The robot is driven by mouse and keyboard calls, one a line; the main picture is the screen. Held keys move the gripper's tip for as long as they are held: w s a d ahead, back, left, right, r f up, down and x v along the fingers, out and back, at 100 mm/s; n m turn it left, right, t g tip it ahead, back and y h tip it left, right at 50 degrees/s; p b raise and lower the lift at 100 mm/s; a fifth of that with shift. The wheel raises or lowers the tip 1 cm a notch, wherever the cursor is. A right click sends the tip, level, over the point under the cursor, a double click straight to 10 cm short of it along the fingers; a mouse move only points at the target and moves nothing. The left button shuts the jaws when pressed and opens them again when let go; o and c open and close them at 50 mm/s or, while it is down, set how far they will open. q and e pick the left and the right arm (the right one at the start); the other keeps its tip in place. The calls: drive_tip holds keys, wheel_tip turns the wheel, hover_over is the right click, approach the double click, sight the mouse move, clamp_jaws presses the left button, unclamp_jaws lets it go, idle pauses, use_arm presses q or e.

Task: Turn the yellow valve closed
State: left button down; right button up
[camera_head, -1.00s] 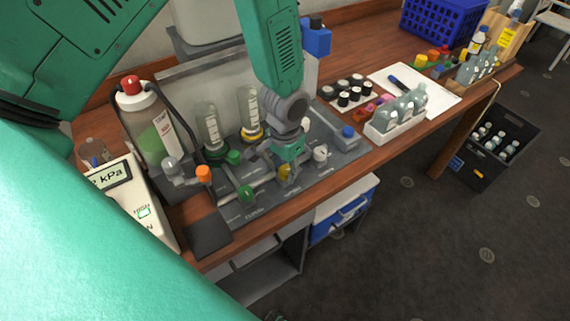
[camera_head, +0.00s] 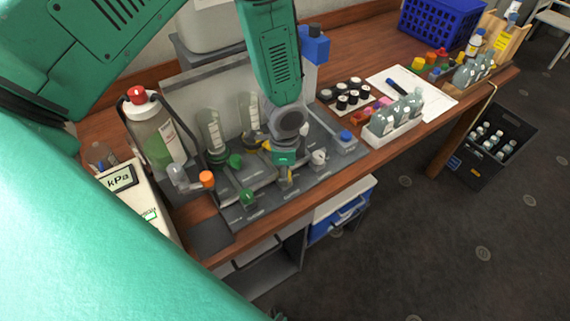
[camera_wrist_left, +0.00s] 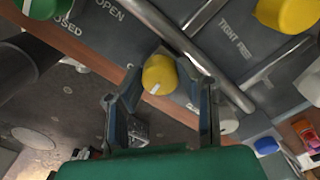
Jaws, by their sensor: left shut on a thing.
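The yellow valve (camera_wrist_left: 159,74) is a round knob with a white mark, seen between my left gripper's two fingers in the left wrist view. My left gripper (camera_head: 286,172) reaches down from above onto the valve panel (camera_head: 325,172) and is shut on this knob. In the head view the gripper hides most of the knob. The white mark slants toward the lower left in the wrist view. My right gripper is not in view.
A second yellow knob (camera_wrist_left: 288,13) and a green knob (camera_wrist_left: 42,7) stand close by on the panel, among metal pipes. An orange knob (camera_head: 207,179) is to the left. A white bottle rack (camera_head: 392,124) stands to the right on the bench.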

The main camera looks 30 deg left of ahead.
use_arm(q)
drive_tip(key=shift+w+r+m, duration=0.1)
drive_tip(key=shift+w+m, duration=0.2)
drive_tip(key=shift+m, duration=0.3)
drive_tip(key=c, duration=2.3)
unclamp_jaws()
clamp_jaws()
drive_tip(key=o, duration=1.1)
unclamp_jaws()
drive_tip(key=shift+s, duration=0.1)
wheel_tip(320, 180, up, 12)
drive_tip(key=shift+f, duration=0.15)
